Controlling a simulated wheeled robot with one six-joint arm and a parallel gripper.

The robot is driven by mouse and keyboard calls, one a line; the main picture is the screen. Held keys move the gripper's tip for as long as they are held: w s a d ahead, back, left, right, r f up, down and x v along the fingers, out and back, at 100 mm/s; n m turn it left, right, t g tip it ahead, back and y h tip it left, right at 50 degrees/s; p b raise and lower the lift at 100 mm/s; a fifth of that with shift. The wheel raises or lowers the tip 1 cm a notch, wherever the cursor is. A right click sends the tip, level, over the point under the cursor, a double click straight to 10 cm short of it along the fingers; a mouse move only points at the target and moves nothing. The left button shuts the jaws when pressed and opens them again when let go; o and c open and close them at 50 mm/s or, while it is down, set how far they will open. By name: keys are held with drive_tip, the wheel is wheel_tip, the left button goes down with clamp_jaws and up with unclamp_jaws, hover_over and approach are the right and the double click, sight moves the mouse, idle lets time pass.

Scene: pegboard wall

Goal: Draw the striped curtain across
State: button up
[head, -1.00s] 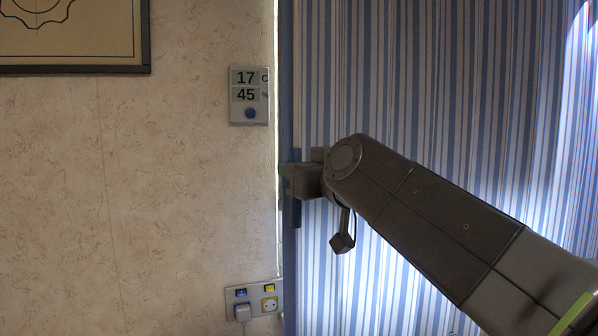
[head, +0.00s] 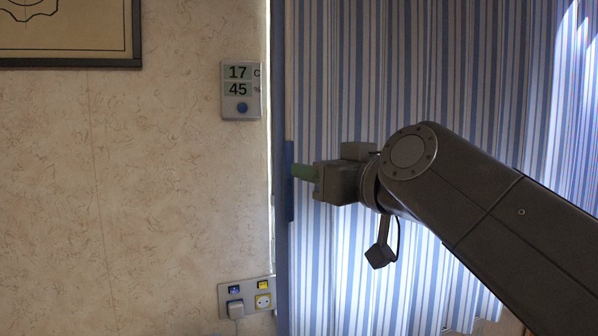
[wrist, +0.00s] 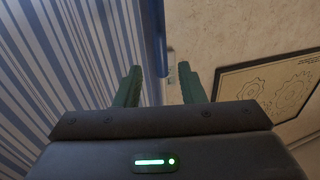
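The striped curtain (head: 450,80), blue and white, hangs across the right of the head view. Its left edge is a blue bar (head: 279,100) close beside the wall, with a thin bright strip between them. A darker blue handle (head: 289,180) stands upright on this bar; it also shows in the wrist view (wrist: 160,45). My gripper (head: 302,172) is just right of the handle. In the wrist view my gripper (wrist: 159,80) has its two green fingers apart with nothing between them. The handle is beyond the fingertips.
A thermostat panel (head: 241,90) and a socket plate (head: 247,297) with a plug are on the wall left of the curtain edge. A framed gear picture (head: 70,30) hangs at upper left. Bright light shows on the curtain's lower part and right side.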

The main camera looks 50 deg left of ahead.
drive_tip(key=d, duration=0.3)
drive_tip(key=d+b, duration=0.1)
drive_tip(key=d, duration=0.1)
drive_tip(key=shift+s+d, duration=0.35)
drive_tip(key=shift+s, duration=0.05)
drive_tip(key=a+p, duration=0.1)
drive_tip(key=a, duration=0.3)
drive_tip(key=w+a, duration=0.1)
drive_tip(key=a, duration=0.4)
drive_tip(key=w+a+p, duration=0.1)
drive_tip(key=a, duration=0.3)
drive_tip(key=shift+a+p, duration=0.3)
drive_tip(key=shift+a, duration=0.05)
